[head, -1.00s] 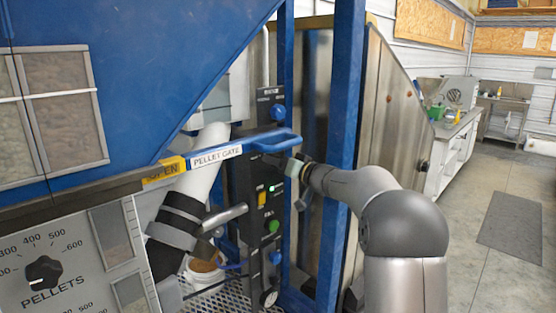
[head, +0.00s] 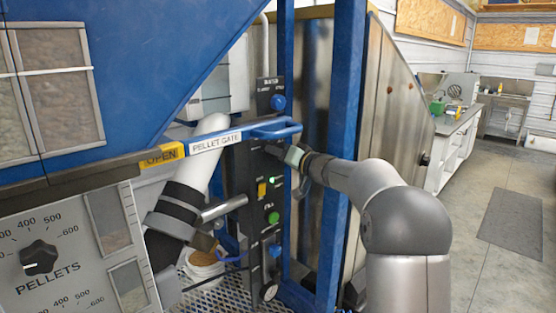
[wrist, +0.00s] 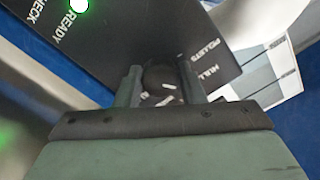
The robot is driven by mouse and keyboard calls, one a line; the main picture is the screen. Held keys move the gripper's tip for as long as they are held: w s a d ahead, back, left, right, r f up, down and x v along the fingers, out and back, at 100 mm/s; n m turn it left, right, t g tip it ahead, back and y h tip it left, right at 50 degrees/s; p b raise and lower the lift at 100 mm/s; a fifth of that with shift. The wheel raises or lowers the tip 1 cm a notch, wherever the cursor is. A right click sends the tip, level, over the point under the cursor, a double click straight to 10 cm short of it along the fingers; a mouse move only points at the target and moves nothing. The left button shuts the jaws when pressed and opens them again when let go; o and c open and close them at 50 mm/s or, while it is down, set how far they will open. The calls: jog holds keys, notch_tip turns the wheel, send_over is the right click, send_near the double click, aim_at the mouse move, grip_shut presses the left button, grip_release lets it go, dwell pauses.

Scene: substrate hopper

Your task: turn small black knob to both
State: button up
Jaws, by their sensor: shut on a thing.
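The small black knob (wrist: 160,80) is on the dark control panel (head: 259,215), with a white mark on its face. In the wrist view the two fingers of my gripper (wrist: 163,88) stand on either side of it, shut on it. The labels PELLETS and HULLS are printed upside down on the panel close to the knob. In the head view my gripper (head: 277,151) reaches the panel from the right, just below the blue handle, and the knob is hidden there.
The blue pellet gate handle (head: 270,131) juts out just above my gripper. A blue post (head: 340,140) stands close by my arm. The panel has a lit green lamp (head: 271,180), a yellow switch (head: 262,190) and other knobs. A white bucket (head: 204,268) stands lower left.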

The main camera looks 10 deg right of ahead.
jog(key=shift+m+b, duration=2.1)
jog(key=shift+m, duration=1)
jog(key=o, duration=1)
jog(key=b+v, duration=0.4)
jog(key=v, duration=1.3)
jog(key=shift+s+d, duration=0.15)
jog(key=shift+s, duration=0.05)
